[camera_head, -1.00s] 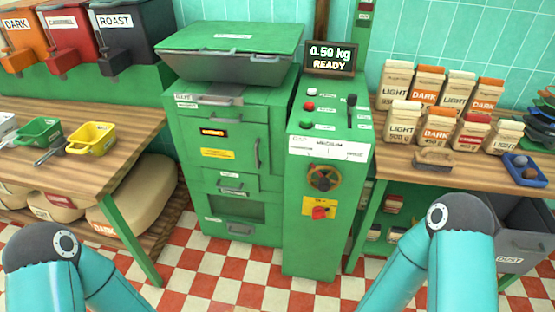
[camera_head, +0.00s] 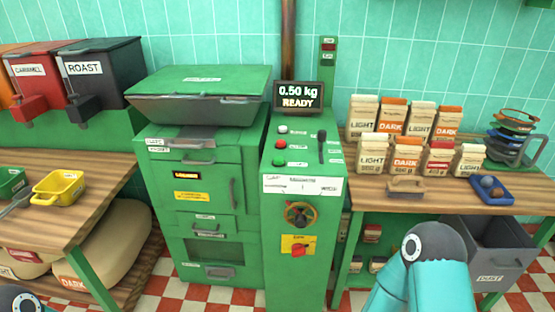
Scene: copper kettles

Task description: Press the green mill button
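The green mill button (camera_head: 279,161) is the lowest of several buttons on the sloped top panel of the green control cabinet (camera_head: 289,230). A red button (camera_head: 280,145) and a white button (camera_head: 282,129) sit above it, and a black lever (camera_head: 321,146) stands to their right. A display (camera_head: 298,96) behind the panel reads "0.50 kg READY". Nothing covers the green button. My arm links show at the lower edge, but neither gripper is in view.
The green mill body (camera_head: 202,240) stands left of the cabinet. A right table (camera_head: 440,203) holds several coffee bags, a brush (camera_head: 406,189) and a blue tray (camera_head: 510,200). Checkered floor shows in front.

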